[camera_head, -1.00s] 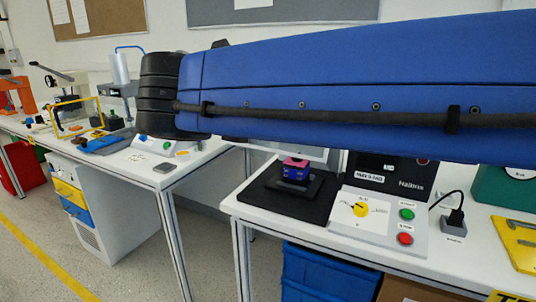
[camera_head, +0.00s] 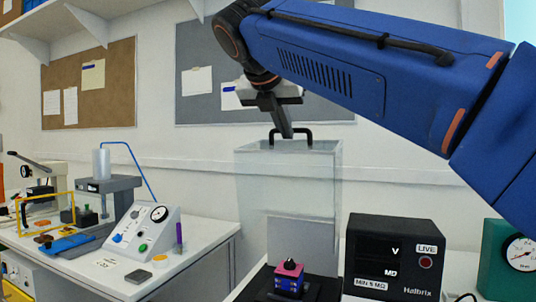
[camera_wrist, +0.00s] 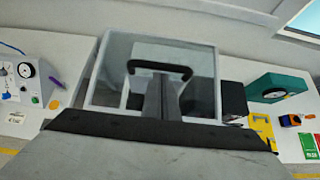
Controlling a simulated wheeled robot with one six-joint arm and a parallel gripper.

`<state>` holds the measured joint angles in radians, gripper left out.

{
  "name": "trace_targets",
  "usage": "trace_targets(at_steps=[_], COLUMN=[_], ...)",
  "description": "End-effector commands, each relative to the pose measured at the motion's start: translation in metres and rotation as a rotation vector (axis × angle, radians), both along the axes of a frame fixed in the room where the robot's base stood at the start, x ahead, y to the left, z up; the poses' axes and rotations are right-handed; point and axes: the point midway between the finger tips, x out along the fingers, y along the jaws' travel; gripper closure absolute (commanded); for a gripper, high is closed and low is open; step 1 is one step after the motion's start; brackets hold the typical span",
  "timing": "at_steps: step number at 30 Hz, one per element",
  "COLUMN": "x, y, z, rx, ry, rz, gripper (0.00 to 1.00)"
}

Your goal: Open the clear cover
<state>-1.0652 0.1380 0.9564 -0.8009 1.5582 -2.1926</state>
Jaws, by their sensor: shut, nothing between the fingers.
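The clear cover (camera_head: 262,195) is a tall see-through box with a black bar handle (camera_head: 290,132) on its upper edge. It shows behind and above the black mat. I cannot tell whether it is seated or lifted, as its lower edge is faint. My gripper (camera_head: 287,131) is shut and empty, pointing down with its tips at the handle; whether they touch it is unclear. In the wrist view the cover (camera_wrist: 200,88) lies ahead, and the shut fingers (camera_wrist: 160,98) overlap the middle of the handle (camera_wrist: 140,66).
A pink and blue block (camera_head: 289,278) sits on the black mat (camera_head: 262,284). A black meter box (camera_head: 393,255) stands right of it, and a green gauge box (camera_head: 505,262) farther right. A bench with devices (camera_head: 190,250) is at left. The wall is behind.

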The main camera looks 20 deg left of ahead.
Motion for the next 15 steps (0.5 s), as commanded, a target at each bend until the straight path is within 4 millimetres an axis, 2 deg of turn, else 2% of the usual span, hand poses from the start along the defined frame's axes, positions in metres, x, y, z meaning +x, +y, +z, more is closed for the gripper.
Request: trace_targets(at_steps=[1,6,15], x=[0.011,0.038,0.071], y=[-0.005,-0.011,-0.015], z=[0.007,0.022,0.035], rx=[0.003,0.001,0.0], ry=[-0.001,-0.001,0.0], rz=[-0.005,-0.003,-0.002], gripper=[1.0,1.0,1.0])
